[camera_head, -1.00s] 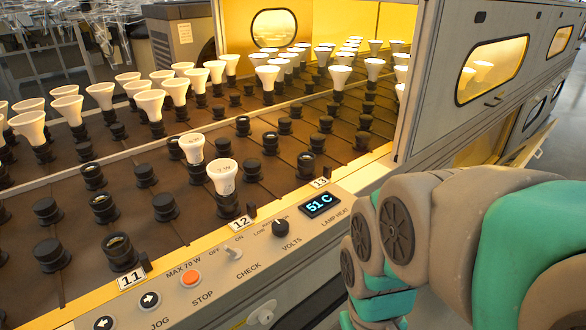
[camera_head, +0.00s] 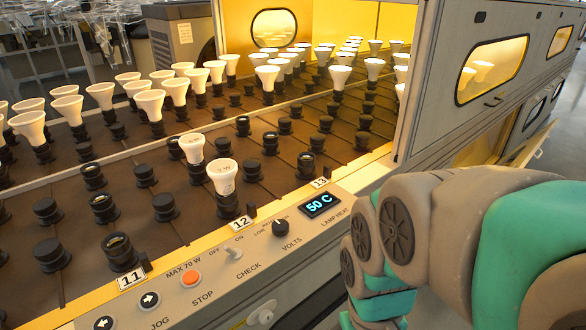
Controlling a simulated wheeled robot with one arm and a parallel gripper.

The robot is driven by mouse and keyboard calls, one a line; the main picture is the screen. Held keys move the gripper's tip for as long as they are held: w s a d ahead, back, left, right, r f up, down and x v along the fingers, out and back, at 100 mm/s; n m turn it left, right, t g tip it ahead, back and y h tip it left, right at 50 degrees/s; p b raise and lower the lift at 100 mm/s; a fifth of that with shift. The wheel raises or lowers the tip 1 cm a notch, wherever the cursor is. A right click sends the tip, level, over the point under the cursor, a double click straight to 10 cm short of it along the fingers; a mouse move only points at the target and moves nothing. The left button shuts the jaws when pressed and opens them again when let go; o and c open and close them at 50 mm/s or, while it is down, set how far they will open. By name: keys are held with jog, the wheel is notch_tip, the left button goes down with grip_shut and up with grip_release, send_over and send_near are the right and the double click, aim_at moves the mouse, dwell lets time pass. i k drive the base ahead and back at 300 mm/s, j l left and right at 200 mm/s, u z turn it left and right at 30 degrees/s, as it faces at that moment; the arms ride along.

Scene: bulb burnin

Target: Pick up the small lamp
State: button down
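Two white lamps stand close together in black sockets near the front of the bed. The nearer lamp (camera_head: 223,178) has faint printing on its top and sits in the front-row socket (camera_head: 230,205) by label 12. The lamp behind it (camera_head: 192,149) is in the second row. I cannot tell clearly which of them is smaller. My arm fills the lower right, beside the control panel and apart from the lamps. My gripper's fingers are not visible.
Empty black sockets surround the two lamps, and many lit white lamps (camera_head: 150,104) stand farther back. The grey oven wall (camera_head: 435,85) rises at right.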

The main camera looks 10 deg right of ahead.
aim_at(192, 144)
jog(key=u, duration=3.4)
jog(key=z, duration=2.65)
jog(key=k+l+u, duration=0.25)
jog(key=l, duration=0.25)
